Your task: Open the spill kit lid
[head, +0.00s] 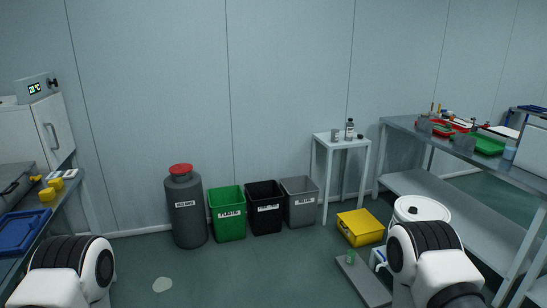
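A yellow box (360,227), which looks like the spill kit, sits on the floor right of the middle. Its top looks closed, with a dark mark on its left side. The picture is too small to make out a latch or lid seam. Links of both my arms show at the bottom left and bottom right, the right one just below and right of the yellow box. Neither gripper is in view.
Behind the box stand a grey bin (300,203), a black bin (265,208), a green bin (228,215) and a red-topped grey drum (187,210). A white bucket (421,208) and a low grey platform (362,281) are close by.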

